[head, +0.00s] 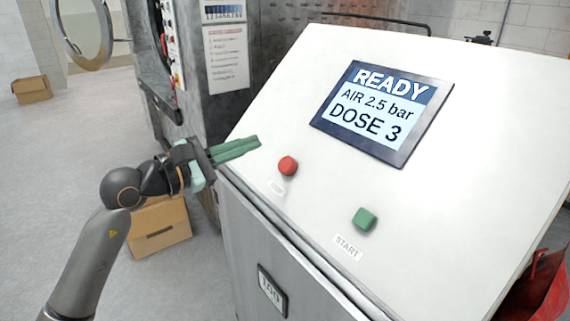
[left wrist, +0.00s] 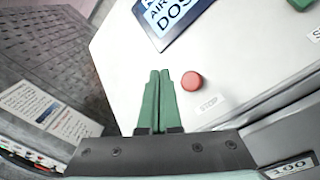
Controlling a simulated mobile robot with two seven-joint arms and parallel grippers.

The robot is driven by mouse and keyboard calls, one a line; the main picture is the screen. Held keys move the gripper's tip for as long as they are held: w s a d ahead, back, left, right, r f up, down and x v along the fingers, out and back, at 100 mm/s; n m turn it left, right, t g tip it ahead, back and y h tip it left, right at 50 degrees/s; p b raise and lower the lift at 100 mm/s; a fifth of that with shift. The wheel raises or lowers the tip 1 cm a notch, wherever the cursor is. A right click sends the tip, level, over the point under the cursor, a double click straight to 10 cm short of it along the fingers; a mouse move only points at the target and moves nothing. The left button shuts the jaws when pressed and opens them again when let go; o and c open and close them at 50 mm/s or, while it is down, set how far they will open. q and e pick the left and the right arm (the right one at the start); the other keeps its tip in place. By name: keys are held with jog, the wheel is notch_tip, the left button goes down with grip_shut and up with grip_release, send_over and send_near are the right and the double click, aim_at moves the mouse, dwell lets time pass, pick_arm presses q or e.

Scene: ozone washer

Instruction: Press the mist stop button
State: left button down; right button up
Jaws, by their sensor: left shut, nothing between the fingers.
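The red round button (head: 288,166) stands on the white sloped panel (head: 300,80), to the left of the green START button (head: 364,218). In the left wrist view the red button (left wrist: 192,81) sits beside a small label (left wrist: 208,104) that seems to read STOP. My left gripper (head: 256,144) has green fingers, shut together and empty. Its tips are over the panel's left edge, a little to the left of the red button and apart from it. In the left wrist view the fingertips (left wrist: 159,74) lie just left of the button. My right gripper is not in view.
A screen (head: 382,111) on the panel reads READY, AIR 2.5 bar, DOSE 3. A grey machine (head: 275,60) with posted sheets stands behind. A cardboard box (head: 160,226) lies on the floor below my left arm. A red object (head: 545,290) is at the lower right.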

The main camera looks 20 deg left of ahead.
aim_at(287, 158)
pick_arm(q)
jog(key=shift+w+d+f+b, duration=0.3)
jog(key=shift+w+d+f, duration=0.1)
jog(key=shift+w+f, duration=0.35)
jog(key=shift+w+d+f+b, duration=0.25)
jog(key=shift+w+d+f, duration=0.2)
jog(key=shift+w+f, duration=0.35)
jog(key=shift+w+d+f+b, duration=0.35)
jog(key=shift+w+f, duration=0.25)
jog(key=shift+f, duration=0.25)
jog(key=shift+w+d+f, duration=0.2)
jog(key=shift+w+f, duration=0.05)
jog(key=shift+f, duration=0.05)
dwell(0.3)
jog(key=shift+w+d+f+b, duration=0.2)
jog(key=shift+w+f+b, duration=0.15)
jog(key=shift+b, duration=0.1)
dwell(0.7)
jog(key=shift+s, duration=0.1)
jog(key=shift+s+a+r, duration=0.35)
jog(key=shift+s+r, duration=0.15)
jog(key=shift+r, duration=0.1)
dwell(0.3)
